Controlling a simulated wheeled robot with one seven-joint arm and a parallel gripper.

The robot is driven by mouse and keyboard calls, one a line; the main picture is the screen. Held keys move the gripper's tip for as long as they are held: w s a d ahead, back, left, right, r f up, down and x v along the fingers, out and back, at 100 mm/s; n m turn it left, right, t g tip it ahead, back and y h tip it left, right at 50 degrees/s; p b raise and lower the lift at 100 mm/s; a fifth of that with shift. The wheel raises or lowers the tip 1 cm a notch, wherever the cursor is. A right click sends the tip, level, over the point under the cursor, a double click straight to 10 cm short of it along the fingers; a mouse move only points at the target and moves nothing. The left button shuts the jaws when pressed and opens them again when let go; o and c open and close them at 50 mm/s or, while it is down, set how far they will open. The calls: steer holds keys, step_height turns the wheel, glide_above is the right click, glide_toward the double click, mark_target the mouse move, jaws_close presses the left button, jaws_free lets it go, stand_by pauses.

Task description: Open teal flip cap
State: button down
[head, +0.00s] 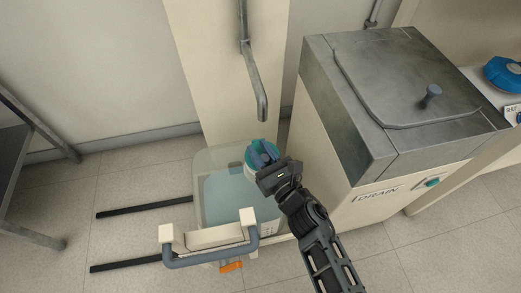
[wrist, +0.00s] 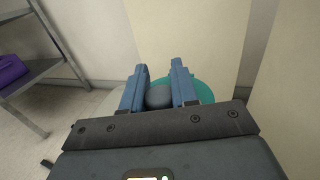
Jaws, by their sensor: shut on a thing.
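The teal flip cap (head: 274,147) sits at the right end of a clear container (head: 208,160) holding bluish liquid. In the wrist view its teal disc (wrist: 204,91) shows beside and behind my right finger. My gripper (head: 262,158) reaches over the cap from the lower right. In the wrist view my gripper (wrist: 159,72) has its two blue fingers on either side of a rounded grey-blue knob (wrist: 159,97), shut on it. The fingers and gripper body hide much of the cap. It looks closed, but its hinge cannot be made out.
A grey pipe (head: 262,105) hangs just above the cap. The DRAIN cabinet (head: 345,200) with a grey lid stands close on the right. A blue handle (head: 212,258) is at the container's front. Black rails (head: 145,207) lie on the floor to the left.

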steer(key=shift+r+p, duration=0.25)
steer(key=shift+p, duration=0.05)
